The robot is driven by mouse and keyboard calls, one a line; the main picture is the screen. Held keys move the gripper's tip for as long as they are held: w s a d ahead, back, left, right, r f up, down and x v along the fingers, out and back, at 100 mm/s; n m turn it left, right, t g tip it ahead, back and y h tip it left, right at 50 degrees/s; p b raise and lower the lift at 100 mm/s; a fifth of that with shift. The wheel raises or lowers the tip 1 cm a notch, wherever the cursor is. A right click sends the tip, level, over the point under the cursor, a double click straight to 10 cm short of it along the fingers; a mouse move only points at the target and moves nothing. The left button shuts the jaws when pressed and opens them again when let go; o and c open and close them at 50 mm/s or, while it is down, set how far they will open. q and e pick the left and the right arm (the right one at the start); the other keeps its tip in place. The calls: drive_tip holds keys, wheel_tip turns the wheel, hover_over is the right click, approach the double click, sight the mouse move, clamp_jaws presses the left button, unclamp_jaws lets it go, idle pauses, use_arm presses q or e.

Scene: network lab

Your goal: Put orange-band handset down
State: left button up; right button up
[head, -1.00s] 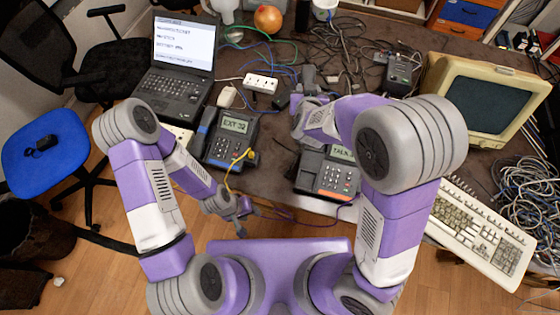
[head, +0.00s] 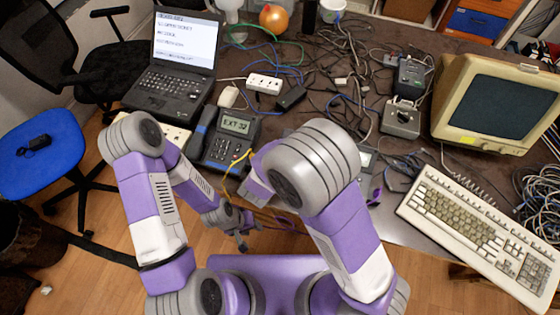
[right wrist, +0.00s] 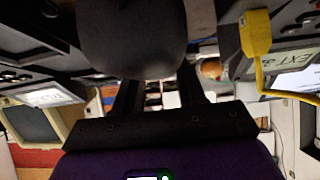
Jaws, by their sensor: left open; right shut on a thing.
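In the right wrist view my right gripper (right wrist: 158,85) is shut on a dark grey rounded piece, the handset (right wrist: 130,40). Its orange band does not show from here. In the head view this gripper and the handset are hidden behind my right arm. Most of the right-hand phone (head: 366,160) is also covered by that arm, with part of its display showing. The left-hand phone (head: 232,140) reads EXT 32 and has its own handset lying along its left side. My left gripper (head: 241,228) is open and empty, in front of the table's front edge.
A yellow plug and cord (right wrist: 255,35) sit close to the right gripper's right side; the cord also shows in the head view (head: 240,157). Beyond lie a power strip (head: 264,84), a grey box (head: 401,118), loose cables, a monitor (head: 490,105) and a keyboard (head: 470,225).

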wheel_tip(320, 180, down, 4)
drive_tip(key=shift+r+b, duration=0.2)
drive_tip(key=shift+b, duration=0.6)
drive_tip(key=shift+r, duration=0.1)
drive_tip(key=o, duration=1.2)
drive_tip(key=shift+c, duration=0.2)
